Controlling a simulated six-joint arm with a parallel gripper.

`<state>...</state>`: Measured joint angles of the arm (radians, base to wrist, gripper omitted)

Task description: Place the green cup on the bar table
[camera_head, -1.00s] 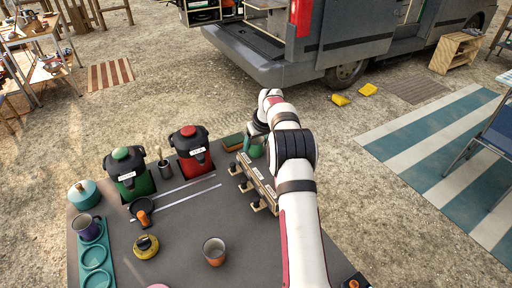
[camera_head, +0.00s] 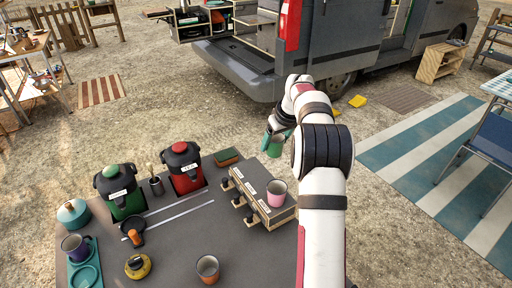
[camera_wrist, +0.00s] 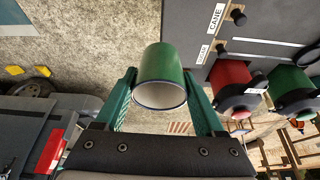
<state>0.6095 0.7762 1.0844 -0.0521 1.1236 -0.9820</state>
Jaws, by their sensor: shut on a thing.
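The green cup (camera_head: 277,147) is held in my gripper (camera_head: 278,136), off the ground and just past the far right edge of the dark counter. In the wrist view the green cup (camera_wrist: 162,68) sits between the two green fingers, which press on its sides, and its pale open mouth faces the camera. I cannot tell for certain which surface is the bar table; a table with a checked top (camera_head: 501,88) stands at the right edge of the head view.
The dark counter (camera_head: 180,245) holds a green urn (camera_head: 122,192), a red urn (camera_head: 184,170), an orange cup (camera_head: 207,268) and a wooden rack (camera_head: 262,203) with a pink cup (camera_head: 277,192) on it. The van (camera_head: 335,45) stands behind. A blue chair (camera_head: 488,150) is at right.

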